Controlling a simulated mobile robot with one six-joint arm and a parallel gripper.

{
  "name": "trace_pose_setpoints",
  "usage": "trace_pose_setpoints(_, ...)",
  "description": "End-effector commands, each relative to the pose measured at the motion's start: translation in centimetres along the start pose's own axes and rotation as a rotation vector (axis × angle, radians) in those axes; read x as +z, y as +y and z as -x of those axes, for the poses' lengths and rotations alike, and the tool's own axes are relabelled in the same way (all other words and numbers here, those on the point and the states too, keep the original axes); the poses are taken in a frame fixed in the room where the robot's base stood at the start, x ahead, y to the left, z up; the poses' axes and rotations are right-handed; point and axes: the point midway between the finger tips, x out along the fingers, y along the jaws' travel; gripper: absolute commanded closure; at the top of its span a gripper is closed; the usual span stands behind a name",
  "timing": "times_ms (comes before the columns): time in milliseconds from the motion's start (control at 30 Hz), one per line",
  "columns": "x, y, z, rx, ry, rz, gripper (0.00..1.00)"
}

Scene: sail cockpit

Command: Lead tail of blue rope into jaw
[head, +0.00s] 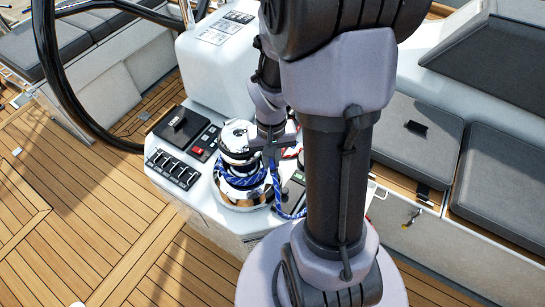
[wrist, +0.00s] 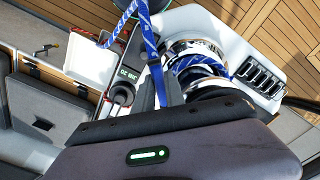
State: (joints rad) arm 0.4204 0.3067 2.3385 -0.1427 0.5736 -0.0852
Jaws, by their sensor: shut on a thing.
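The blue rope (head: 240,178) with white flecks is wound around the drum of the chrome winch (head: 238,135). A length of it hangs down the winch's right side. In the wrist view the winch (wrist: 195,48) is beyond my gripper body, and a blue strand (wrist: 151,45) runs from the top edge down to my gripper. My gripper (head: 277,137) is just right of the winch top, shut on the blue rope. Its fingertips are partly hidden by my arm in the head view. The jaw at the winch top is too small to make out clearly.
A steering wheel (head: 50,60) stands at far left. Grey cushions (head: 415,135) line the right side. The teak floor (head: 110,235) is clear at lower left.

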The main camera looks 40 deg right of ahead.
Motion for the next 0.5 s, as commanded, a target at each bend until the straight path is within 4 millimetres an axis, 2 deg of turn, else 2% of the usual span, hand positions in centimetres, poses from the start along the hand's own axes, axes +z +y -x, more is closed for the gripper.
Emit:
trace_pose_setpoints(200, 1.1, -1.6, -0.2, 0.0, 0.002, -0.166, 1.0)
trace_pose_setpoints(500, 1.2, -1.7, -0.1, 0.0, 0.001, -0.187, 1.0)
